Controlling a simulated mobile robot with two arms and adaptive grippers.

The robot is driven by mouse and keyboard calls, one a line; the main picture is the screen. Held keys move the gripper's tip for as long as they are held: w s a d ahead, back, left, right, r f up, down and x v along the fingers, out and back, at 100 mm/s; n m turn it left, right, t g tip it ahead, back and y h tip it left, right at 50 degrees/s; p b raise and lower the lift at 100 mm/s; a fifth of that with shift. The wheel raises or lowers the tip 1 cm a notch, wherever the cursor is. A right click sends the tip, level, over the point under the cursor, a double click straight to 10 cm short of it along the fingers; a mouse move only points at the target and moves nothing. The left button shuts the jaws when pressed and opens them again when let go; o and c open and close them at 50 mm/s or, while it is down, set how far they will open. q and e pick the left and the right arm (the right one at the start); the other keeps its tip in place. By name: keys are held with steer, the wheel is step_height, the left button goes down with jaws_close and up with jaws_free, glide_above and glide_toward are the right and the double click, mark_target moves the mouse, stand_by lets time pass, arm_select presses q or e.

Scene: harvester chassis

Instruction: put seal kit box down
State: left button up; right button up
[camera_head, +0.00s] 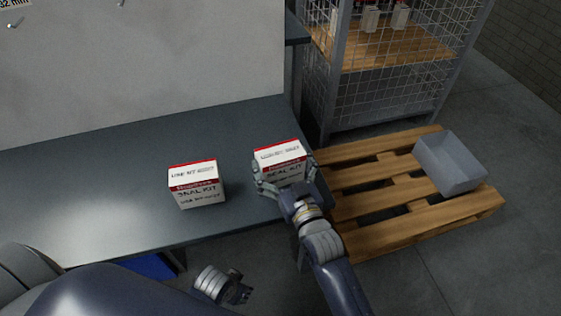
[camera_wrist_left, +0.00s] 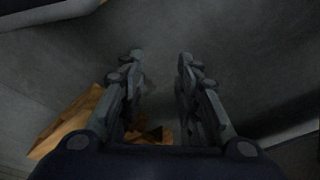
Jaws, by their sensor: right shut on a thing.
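A white seal kit box (camera_head: 280,158) with a red band is at the right end of the grey workbench (camera_head: 110,160). My right gripper (camera_head: 284,180) is shut on this box, with a finger at each side. Whether the box's underside touches the bench top cannot be told. A second seal kit box (camera_head: 196,184) stands upright on the bench to its left. My left gripper (camera_head: 240,291) is low, in front of the bench and away from both boxes. In the left wrist view its fingers (camera_wrist_left: 161,60) stand apart with nothing between them.
A wooden pallet (camera_head: 360,178) lies on the floor right of the bench, with a grey bin (camera_head: 450,165) on it. A wire mesh cage (camera_head: 385,95) with a wooden shelf stands behind. The bench's left part is clear. A blue thing (camera_head: 152,266) is below the bench.

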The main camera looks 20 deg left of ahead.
steer(key=o, duration=0.9)
steer(key=shift+f, duration=0.15)
